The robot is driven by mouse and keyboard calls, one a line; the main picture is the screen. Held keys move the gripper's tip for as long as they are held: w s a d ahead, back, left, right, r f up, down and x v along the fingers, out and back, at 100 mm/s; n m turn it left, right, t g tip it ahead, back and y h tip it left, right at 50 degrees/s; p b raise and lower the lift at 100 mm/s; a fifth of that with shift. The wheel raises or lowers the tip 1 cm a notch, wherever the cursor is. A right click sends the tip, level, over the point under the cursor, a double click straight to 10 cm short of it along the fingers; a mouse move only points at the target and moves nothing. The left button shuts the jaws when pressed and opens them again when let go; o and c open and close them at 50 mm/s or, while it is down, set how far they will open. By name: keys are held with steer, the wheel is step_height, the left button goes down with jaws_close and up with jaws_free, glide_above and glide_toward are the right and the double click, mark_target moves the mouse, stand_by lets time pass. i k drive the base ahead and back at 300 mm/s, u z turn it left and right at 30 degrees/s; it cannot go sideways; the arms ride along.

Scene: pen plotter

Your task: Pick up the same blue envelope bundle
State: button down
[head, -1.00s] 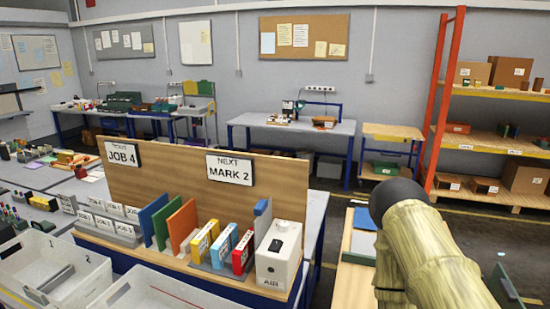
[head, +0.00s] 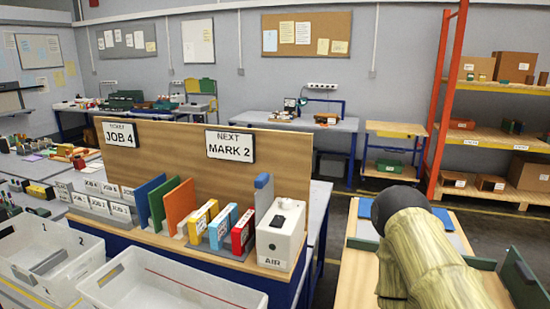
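A light-blue bundle with a white label (head: 221,227) stands in a rack on the near bench, between a yellow bundle (head: 203,218) and a red bundle (head: 243,232). It is upright and looks like the blue envelope bundle, though its label is too small to read. A dark blue upright panel (head: 147,203) stands further left in the same row. My arm reaches in at the lower right, over a wooden table, well apart from the rack. My gripper is not in view, so whether it holds anything cannot be seen.
A wooden board with JOB 4 (head: 119,133) and MARK 2 (head: 229,145) signs rises behind the rack. A white AIR box (head: 280,237) stands right of the bundles. Two white bins (head: 165,287) sit in front. Dark floor (head: 490,225) shows at the right.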

mark_target(222, 225)
steer(key=z, duration=0.05)
steer(key=k, duration=0.5)
steer(key=u, duration=1.8)
steer(key=i, duration=1)
steer(key=z, duration=1.9)
steer(key=i, duration=0.5)
steer(key=u, duration=0.05)
